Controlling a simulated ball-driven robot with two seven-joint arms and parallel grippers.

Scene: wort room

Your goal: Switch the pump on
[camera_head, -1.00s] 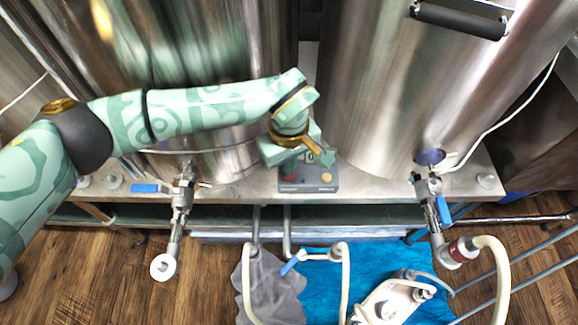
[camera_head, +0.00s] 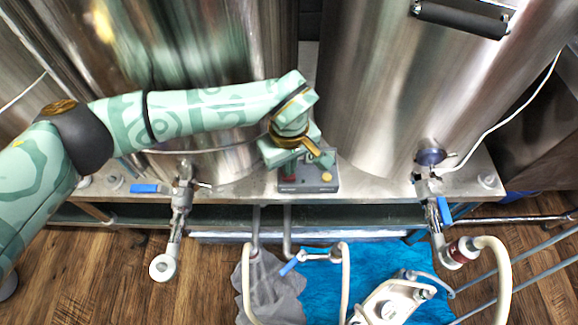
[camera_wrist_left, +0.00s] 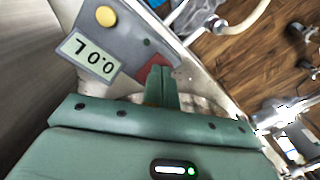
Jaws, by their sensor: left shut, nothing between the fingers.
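A grey control box (camera_head: 315,187) sits on the steel ledge between the two big tanks. It has a yellow button (camera_head: 326,177) and a red part (camera_head: 289,171) partly under my left gripper. In the left wrist view the box shows the yellow button (camera_wrist_left: 105,16), a display (camera_wrist_left: 90,57) reading 0.0 L and the red part (camera_wrist_left: 155,62). My left gripper (camera_wrist_left: 161,72) is shut and empty, its fingertips at the red part and covering some of it. I cannot tell whether they touch it. The pump (camera_head: 388,303) lies on a blue cloth at the lower right. My right gripper is out of view.
Tall steel tanks (camera_head: 385,95) stand behind the ledge (camera_head: 370,187). Valves with blue handles stick out at left (camera_head: 183,190) and right (camera_head: 430,195). Hoses (camera_head: 495,260) and a grey cloth (camera_head: 275,285) are below in front.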

